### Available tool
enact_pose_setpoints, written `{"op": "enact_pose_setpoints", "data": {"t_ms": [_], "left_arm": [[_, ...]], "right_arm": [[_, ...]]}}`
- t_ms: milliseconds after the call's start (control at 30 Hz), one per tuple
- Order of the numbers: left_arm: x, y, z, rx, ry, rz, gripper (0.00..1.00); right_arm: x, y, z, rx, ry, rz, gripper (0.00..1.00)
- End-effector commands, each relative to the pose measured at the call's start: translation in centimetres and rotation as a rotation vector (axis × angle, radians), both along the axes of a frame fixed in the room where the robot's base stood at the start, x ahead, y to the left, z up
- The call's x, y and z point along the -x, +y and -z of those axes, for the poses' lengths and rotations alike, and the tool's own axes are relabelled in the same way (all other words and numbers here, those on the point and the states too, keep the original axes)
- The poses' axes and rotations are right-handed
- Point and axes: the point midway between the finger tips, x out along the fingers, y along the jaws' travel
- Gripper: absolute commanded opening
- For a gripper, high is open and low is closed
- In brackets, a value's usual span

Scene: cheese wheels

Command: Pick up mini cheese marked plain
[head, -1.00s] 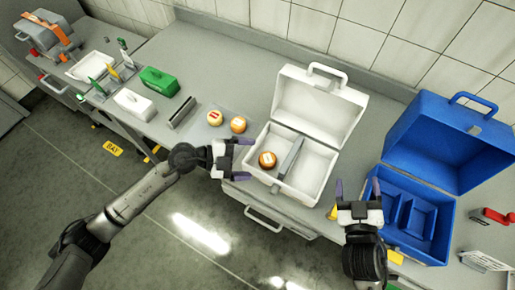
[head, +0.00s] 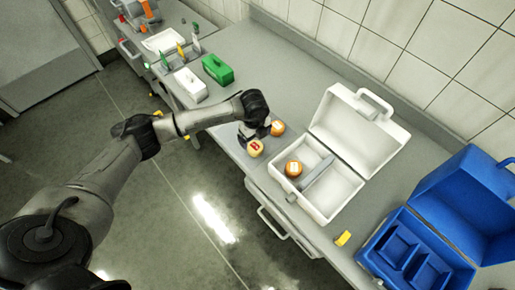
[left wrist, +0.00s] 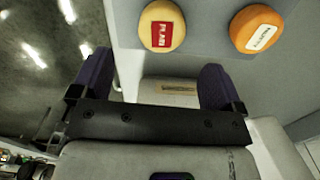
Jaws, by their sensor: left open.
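The mini cheese marked plain (left wrist: 162,26) is a small pale-yellow wheel with a red label, lying on the grey counter. It also shows in the head view (head: 255,149), just in front of my left gripper. My left gripper (head: 254,134) is open and points down over the counter close to this cheese. In the left wrist view, its two fingers (left wrist: 155,82) are apart, with the plain cheese beyond them and not between them. A second, orange cheese with a white label (left wrist: 256,28) lies to the right; the head view shows it too (head: 278,128). My right gripper is out of view.
An open white case (head: 345,204) holds another orange cheese (head: 293,168) in its left compartment. An open blue case (head: 385,268) stands at right. A green box (head: 217,69) and a white box (head: 190,85) stand at upper left. A yellow tag (head: 343,238) lies near the front edge.

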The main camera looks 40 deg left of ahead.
Motion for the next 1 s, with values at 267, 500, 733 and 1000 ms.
{"op": "enact_pose_setpoints", "data": {"t_ms": [267, 500, 733, 1000], "left_arm": [[0.0, -0.1, 3.0, 0.002, -0.001, 0.002, 0.93], [0.0, -0.2, 4.4, 0.003, 0.001, 0.002, 0.93], [-0.1, -0.3, 7.4, 0.003, 0.001, 0.001, 0.93], [-0.1, -0.2, 8.5, 0.002, -0.001, 0.003, 0.93]], "right_arm": [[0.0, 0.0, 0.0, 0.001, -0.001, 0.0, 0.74], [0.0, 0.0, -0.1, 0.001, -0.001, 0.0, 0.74], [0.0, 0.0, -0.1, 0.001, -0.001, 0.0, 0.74], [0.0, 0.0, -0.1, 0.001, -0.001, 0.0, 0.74]]}}
